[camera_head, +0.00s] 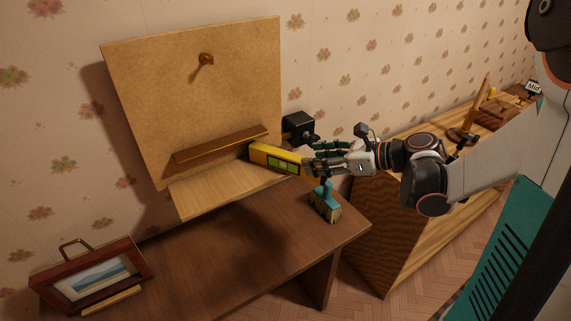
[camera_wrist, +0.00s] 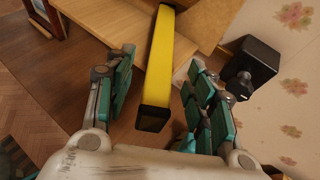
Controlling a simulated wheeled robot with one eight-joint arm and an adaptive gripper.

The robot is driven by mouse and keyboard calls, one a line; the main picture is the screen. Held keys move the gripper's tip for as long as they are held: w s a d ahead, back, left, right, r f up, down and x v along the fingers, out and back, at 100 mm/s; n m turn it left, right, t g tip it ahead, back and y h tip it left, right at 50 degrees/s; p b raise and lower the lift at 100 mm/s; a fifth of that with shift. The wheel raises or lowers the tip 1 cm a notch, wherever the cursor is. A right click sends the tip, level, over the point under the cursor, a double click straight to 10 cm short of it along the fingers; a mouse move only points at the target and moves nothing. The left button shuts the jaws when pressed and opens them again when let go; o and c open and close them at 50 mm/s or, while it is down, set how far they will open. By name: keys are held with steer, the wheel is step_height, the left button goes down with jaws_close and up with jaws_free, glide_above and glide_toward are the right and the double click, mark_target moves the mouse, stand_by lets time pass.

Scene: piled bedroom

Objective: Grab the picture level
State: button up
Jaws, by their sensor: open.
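The picture level (camera_head: 277,160) is a yellow bar with green windows. In the head view it lies along the right end of the light wooden ledge below the upright board, its right end close to my gripper (camera_head: 312,165). In the wrist view the yellow level (camera_wrist: 158,62) runs away from me, its dark near end between the two teal-padded fingers of my gripper (camera_wrist: 160,92). The fingers stand apart, with a visible gap on each side of the level. The level's underside contact is hidden.
A black box-like object (camera_head: 299,127) is behind the gripper by the wall. A teal-handled brush (camera_head: 326,203) stands on the dark table (camera_head: 235,240) just below the gripper. A framed picture (camera_head: 97,277) is at the table's left end. The table's middle is clear.

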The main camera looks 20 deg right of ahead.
mark_target(297, 157)
steer(key=shift+r+b+x, duration=0.2)
steer(key=shift+b+x, duration=0.85)
steer(key=shift+x, duration=2.85)
jaws_close()
